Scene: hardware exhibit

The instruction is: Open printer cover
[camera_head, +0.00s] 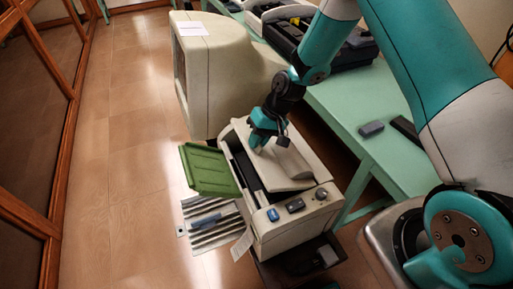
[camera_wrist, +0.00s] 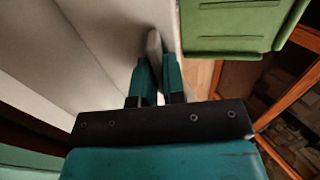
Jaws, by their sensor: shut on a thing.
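The beige printer (camera_head: 290,229) stands in the middle of the head view, with a green tray (camera_head: 209,169) sticking out at its left side. Its pale cover (camera_head: 288,168) is on top, and a dark gap shows along its left side. The cover looks partly raised, but the exact angle is unclear. My gripper (camera_head: 257,138) is at the far left edge of the cover. In the wrist view, the teal fingers of my gripper (camera_wrist: 155,75) are shut on a thin pale edge (camera_wrist: 154,43), which looks like the cover's. The green tray (camera_wrist: 232,22) shows at upper right.
A large beige monitor (camera_head: 218,85) stands behind the printer. A green table (camera_head: 345,100) with dark devices is at the right. Wooden glazed frames line the left wall, and the floor (camera_head: 120,160) between is clear.

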